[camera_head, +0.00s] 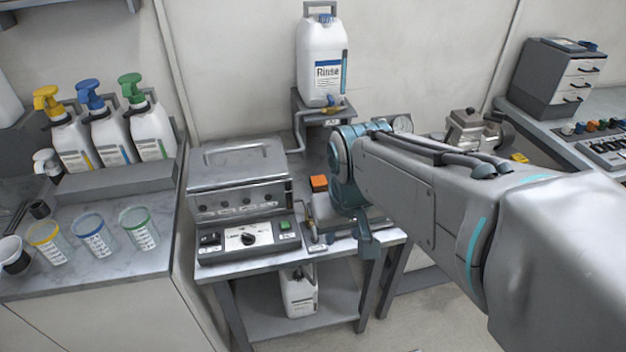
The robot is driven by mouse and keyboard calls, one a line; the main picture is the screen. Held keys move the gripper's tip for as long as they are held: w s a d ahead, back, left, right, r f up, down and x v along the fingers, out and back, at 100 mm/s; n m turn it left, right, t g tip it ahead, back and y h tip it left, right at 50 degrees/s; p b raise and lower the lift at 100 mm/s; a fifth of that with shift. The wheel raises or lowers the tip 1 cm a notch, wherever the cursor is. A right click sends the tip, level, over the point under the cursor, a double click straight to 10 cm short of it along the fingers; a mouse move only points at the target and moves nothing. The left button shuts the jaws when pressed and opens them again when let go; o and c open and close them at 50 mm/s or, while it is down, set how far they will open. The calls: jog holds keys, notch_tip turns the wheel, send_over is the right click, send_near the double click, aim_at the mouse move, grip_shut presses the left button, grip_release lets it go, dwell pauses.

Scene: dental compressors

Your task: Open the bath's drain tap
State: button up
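The bath (238,185) is a grey metal box with a closed lid, standing on a small table. Its front panel has a dial and a green switch. A small tap (313,232), which looks like the drain tap, sits at the bath's lower right front corner above a small label. It is too small to tell whether it is open. My gripper (368,245) hangs pointing down at the table's right front, to the right of the tap and apart from it. Its fingers are seen edge-on, so their opening is unclear. My wrist hides part of the table behind.
A white Rinse container (321,70) with its own tap stands on a raised stand behind. A white jug (299,290) is on the lower shelf below the tap. An orange block (319,183) lies beside the bath.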

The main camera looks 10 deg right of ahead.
jog(key=w+f+m+g+p, duration=0.1)
jog(key=w+f, duration=0.2)
jog(key=w, duration=1)
jog(key=w+f+g+p, duration=0.1)
jog(key=w+f+g, duration=0.15)
jog(key=w, duration=1.05)
jog(key=shift+t, duration=0.45)
notch_tip(320, 180, down, 14)
jog(key=shift+s+a+r+p, duration=0.1)
jog(key=shift+r+p, duration=0.1)
jog(key=shift+p, duration=0.5)
jog(key=shift+c, duration=0.3)
grip_shut()
